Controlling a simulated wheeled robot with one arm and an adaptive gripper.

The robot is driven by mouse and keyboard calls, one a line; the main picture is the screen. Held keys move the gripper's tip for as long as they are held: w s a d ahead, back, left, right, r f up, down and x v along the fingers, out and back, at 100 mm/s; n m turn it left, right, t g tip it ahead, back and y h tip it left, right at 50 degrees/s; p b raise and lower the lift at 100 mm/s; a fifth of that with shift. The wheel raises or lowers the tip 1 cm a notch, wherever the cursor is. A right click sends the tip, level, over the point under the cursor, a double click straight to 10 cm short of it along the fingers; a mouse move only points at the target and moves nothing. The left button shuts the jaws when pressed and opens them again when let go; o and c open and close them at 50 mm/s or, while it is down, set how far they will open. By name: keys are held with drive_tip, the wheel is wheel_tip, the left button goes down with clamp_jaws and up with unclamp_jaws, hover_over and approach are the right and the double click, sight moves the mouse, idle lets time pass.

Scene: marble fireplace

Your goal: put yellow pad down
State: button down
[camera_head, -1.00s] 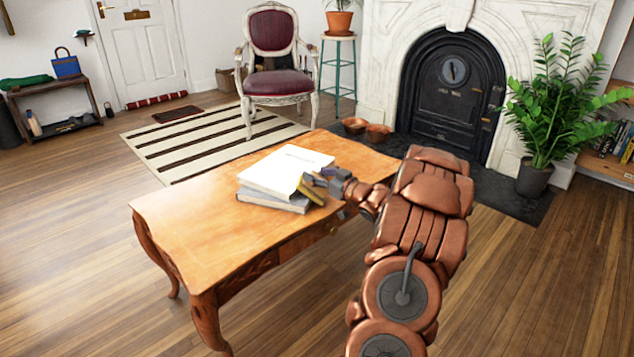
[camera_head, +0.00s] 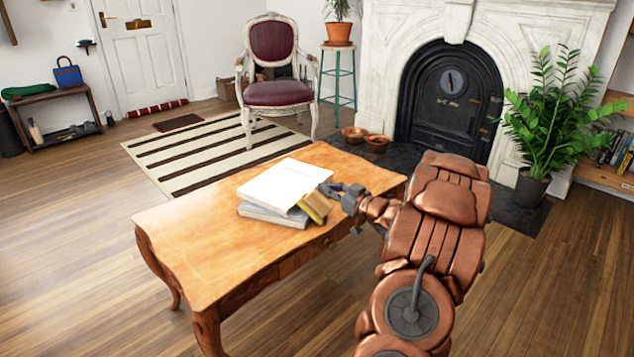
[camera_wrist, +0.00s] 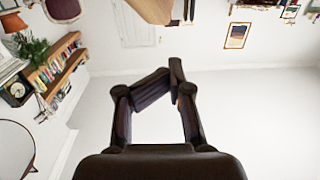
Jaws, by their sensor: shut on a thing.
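The yellow pad (camera_head: 317,206) is tilted at the right front corner of a stack of books, in the head view. My gripper (camera_head: 327,190) is shut on it, coming from the right at the stack's edge. The top book is white (camera_head: 284,184) and a grey book (camera_head: 272,214) lies under it. I cannot tell whether the pad touches the books or the table. The wrist view shows my dark gripper fingers (camera_wrist: 158,88), but I cannot make out the pad between them.
The wooden table (camera_head: 190,247) has bare top left of the books and at its right end. A chair (camera_head: 277,93), copper bowls (camera_head: 376,144), the fireplace (camera_head: 449,104) and a potted plant (camera_head: 545,125) stand behind.

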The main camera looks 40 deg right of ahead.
drive_tip(key=s+r+p, duration=0.1)
drive_tip(key=s+p, duration=0.1)
drive_tip(key=s, duration=0.8)
drive_tip(key=shift+s, duration=0.3)
drive_tip(key=shift+r, duration=0.1)
drive_tip(key=shift+c, duration=1.9)
unclamp_jaws()
drive_tip(key=shift+s, duration=0.1)
